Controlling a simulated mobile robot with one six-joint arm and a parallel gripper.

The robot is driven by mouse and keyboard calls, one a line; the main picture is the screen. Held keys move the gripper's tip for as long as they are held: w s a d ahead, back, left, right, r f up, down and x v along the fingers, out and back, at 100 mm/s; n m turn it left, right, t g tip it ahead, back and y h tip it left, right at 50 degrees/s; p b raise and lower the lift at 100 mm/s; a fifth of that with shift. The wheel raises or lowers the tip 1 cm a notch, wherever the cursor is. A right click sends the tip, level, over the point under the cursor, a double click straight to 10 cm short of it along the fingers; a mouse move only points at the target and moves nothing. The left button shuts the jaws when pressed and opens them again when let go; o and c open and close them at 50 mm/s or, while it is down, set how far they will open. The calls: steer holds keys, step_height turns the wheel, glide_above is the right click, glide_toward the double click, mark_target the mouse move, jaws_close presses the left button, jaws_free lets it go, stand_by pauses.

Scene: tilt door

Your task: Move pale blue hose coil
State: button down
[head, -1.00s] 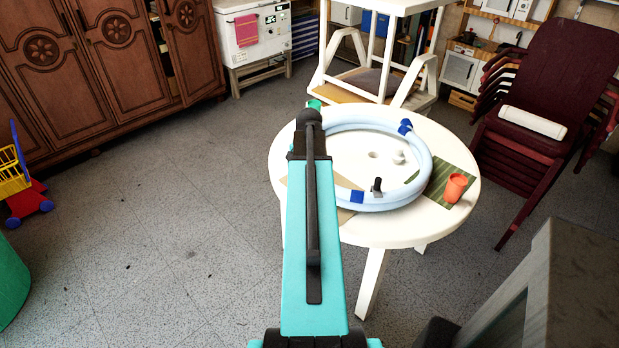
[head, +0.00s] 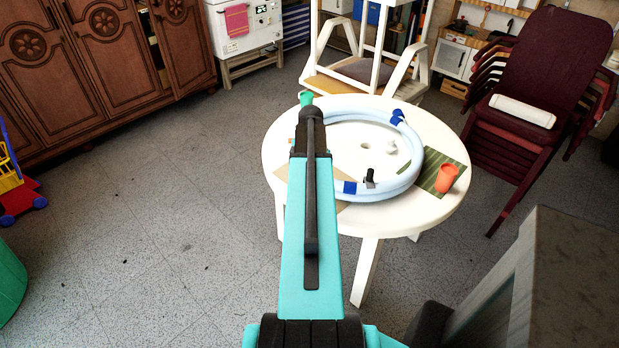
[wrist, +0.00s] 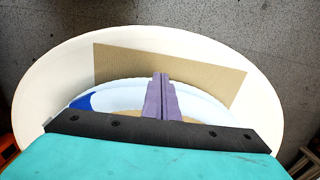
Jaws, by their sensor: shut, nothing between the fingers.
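The pale blue hose coil (head: 402,183) lies flat on a round white table (head: 440,208) in the head view, with dark blue bands around it. My arm hides its left side there. In the wrist view, part of the coil (wrist: 112,98) shows beneath my gripper, with a blue band (wrist: 80,102) at the left. My gripper (wrist: 160,78) has purple fingers closed together with nothing between them. They overlap the coil in this view; I cannot tell whether they touch it. In the head view, my arm hides the fingers.
A tan sheet (wrist: 215,75) lies on the table partly under the coil. An orange cup (head: 446,178) stands on a green mat (head: 428,183) at the right. White furniture (head: 375,70) stands behind the table, stacked maroon chairs (head: 545,75) at right.

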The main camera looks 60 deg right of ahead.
steer(key=shift+d, duration=0.1)
steer(key=s+d, duration=0.1)
steer(key=d, duration=0.6)
steer(key=s+d, duration=0.2)
steer(key=d, duration=0.6)
steer(key=s+d, duration=0.2)
steer(key=d, duration=0.5)
steer(key=shift+s+d+b, duration=0.1)
steer(key=shift+d+b, duration=0.2)
steer(key=shift+a, duration=0.15)
steer(key=shift+w+a, duration=0.2)
steer(key=shift+a, duration=0.6)
steer(key=shift+w+a, duration=0.15)
steer(key=shift+a, duration=0.5)
steer(key=shift+w+a, duration=0.15)
steer(key=shift+a, duration=0.45)
step_height(320, 180, up, 10)
steer(key=b, duration=0.2)
steer(key=shift+d, duration=0.2)
